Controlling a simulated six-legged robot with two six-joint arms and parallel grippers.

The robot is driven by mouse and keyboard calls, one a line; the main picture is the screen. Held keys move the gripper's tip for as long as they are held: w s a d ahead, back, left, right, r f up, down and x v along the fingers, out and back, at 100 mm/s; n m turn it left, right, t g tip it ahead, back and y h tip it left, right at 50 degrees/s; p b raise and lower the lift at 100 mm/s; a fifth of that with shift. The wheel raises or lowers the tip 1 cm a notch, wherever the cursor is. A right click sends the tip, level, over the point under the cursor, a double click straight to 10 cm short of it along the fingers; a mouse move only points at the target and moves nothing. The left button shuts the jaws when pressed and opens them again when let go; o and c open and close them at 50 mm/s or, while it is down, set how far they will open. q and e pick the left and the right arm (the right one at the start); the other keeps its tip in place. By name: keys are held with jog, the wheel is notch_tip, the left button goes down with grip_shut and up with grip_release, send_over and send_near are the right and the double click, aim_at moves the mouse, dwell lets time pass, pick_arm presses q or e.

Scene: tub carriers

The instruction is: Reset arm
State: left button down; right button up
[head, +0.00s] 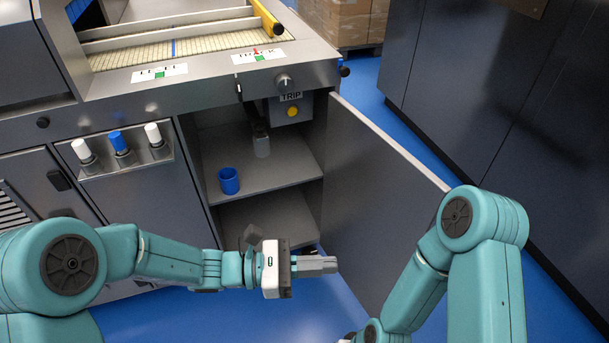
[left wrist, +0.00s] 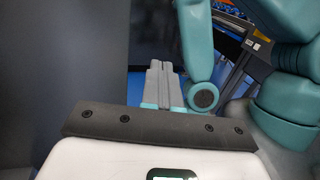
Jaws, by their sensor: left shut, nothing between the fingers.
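My left gripper (head: 322,265) reaches in from the left in the head view, in front of the open cabinet (head: 262,175), and points right toward the open door. Its fingers are shut together with nothing between them. In the left wrist view the same fingers (left wrist: 161,72) lie side by side, with a teal arm link of mine close beside them on the right. My right arm stands bent at the right of the head view; its gripper is not visible.
The cabinet door (head: 375,190) stands open to the right of the cabinet. A blue cup (head: 228,181) stands on the upper shelf, below a box marked TRIP (head: 291,108). A conveyor (head: 180,48) with a yellow bar (head: 266,18) is above. Blue floor (head: 395,115) shows at right.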

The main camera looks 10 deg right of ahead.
pick_arm(q)
jog(key=s+a+f+m+g+y, duration=0.15)
jog(key=s+a+f+y, duration=0.25)
jog(key=f, duration=0.4)
jog(key=s+a+f+m+g+y, duration=0.1)
jog(key=s+a+f+m+y, duration=0.25)
jog(key=f, duration=0.45)
jog(key=s+a+f+m+t+y, duration=0.2)
jog(key=a+f+m+y, duration=0.1)
jog(key=a+f+m, duration=0.3)
jog(key=s+a+f+m+t+y, duration=0.2)
jog(key=a+f+m+t+y, duration=0.15)
jog(key=a+f, duration=0.35)
pick_arm(e)
notch_tip(320, 180, up, 19)
jog(key=p, duration=1.8)
jog(key=shift+f+p, duration=0.2)
jog(key=shift+p, duration=0.1)
jog(key=o, duration=0.9)
jog(key=shift+w+f, duration=0.1)
jog(key=shift+f, duration=0.1)
jog(key=shift+c, duration=0.2)
jog(key=shift+o, duration=1.1)
pick_arm(q)
notch_tip(320, 180, up, 19)
jog(key=shift+w+f+g, duration=0.15)
jog(key=shift+w+g, duration=0.15)
jog(key=shift+g, duration=0.1)
